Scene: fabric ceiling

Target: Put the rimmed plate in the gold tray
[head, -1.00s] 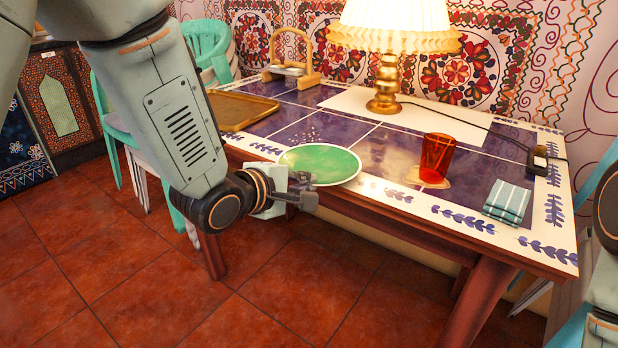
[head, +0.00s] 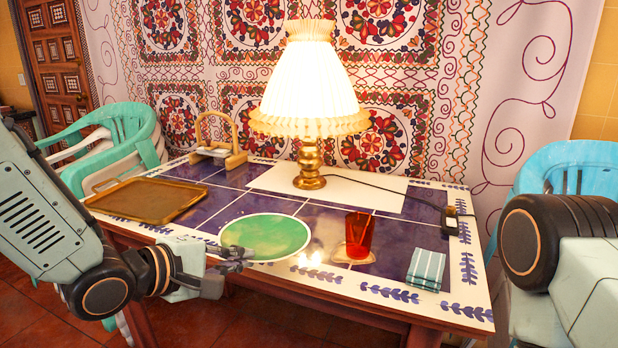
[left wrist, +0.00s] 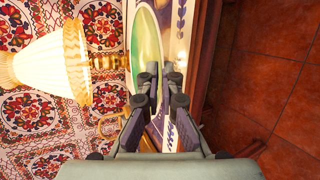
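The rimmed plate (head: 265,236), green with a pale rim, lies near the front edge of the table, left of centre. It also shows in the left wrist view (left wrist: 147,45), beyond the fingertips. The gold tray (head: 150,200) lies empty at the table's left end. My left gripper (head: 240,260) is at the plate's front left rim. Its fingers (left wrist: 160,72) are apart with a gap between them, and the rim shows close to that gap. I cannot tell whether they touch it. My right gripper is out of view; only part of the right arm shows.
A red cup (head: 359,238) stands right of the plate, with a folded striped cloth (head: 426,268) farther right. A lit lamp (head: 309,165) and a wooden-handled holder (head: 220,150) stand behind. A dark small object (head: 450,220) lies at the right. Table between plate and tray is clear.

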